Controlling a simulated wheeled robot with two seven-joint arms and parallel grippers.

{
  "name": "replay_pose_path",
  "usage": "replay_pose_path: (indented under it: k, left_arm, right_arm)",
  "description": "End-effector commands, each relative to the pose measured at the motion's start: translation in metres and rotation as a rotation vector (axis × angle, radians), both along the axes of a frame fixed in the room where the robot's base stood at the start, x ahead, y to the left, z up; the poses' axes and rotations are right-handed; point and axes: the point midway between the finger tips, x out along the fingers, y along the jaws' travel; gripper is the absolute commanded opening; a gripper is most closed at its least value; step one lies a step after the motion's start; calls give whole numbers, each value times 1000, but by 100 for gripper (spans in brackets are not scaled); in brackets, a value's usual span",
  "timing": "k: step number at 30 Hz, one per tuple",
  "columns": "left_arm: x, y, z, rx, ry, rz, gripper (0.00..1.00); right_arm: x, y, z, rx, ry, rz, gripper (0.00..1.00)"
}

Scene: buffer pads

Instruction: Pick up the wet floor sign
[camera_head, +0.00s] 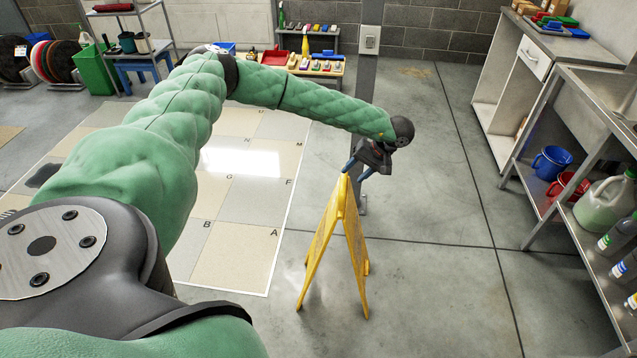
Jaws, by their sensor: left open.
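The wet floor sign (328,241) is a yellow A-frame. It stands upright with its legs spread on the grey concrete floor, right of the tiled floor patch. My left arm reaches in from the left, and my left gripper (358,172) is at the top of the sign. Its fingers are open and point down and to the left, close to the sign's top edge. I cannot tell whether they touch it or straddle it. My right gripper is not in view.
A metal shelf (540,222) with a blue bucket (552,162), a red bucket (567,187) and bottles stands at right. A grey post (368,75) rises behind my gripper. A low table with small coloured items is at the back. Floor right of the sign is clear.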

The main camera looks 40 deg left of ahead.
Motion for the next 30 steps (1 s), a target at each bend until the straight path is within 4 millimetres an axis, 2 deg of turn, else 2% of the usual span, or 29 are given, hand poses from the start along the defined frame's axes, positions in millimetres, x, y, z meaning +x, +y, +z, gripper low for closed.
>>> replay_pose_path:
  k: [3, 11, 14, 16, 18, 24, 30]
  left_arm:
    - [-1, 10, -1, 19, 6, -1, 46]
    - [-9, 20, -21, 18, 7, -2, 46]
    - [-13, 23, -29, 17, 7, -2, 46]
    - [-17, 26, -37, 17, 6, -1, 46]
    - [-21, 30, -47, 17, 7, -1, 46]
    - [-25, 37, -62, 16, 5, -1, 46]
    - [-25, 38, -64, 15, 4, -1, 46]
  right_arm:
    - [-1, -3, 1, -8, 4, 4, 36]
    - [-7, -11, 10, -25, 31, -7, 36]
    - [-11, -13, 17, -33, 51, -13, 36]
    - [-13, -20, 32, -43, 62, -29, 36]
    - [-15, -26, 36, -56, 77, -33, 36]
    - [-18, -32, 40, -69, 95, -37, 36]
    - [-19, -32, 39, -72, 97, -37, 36]
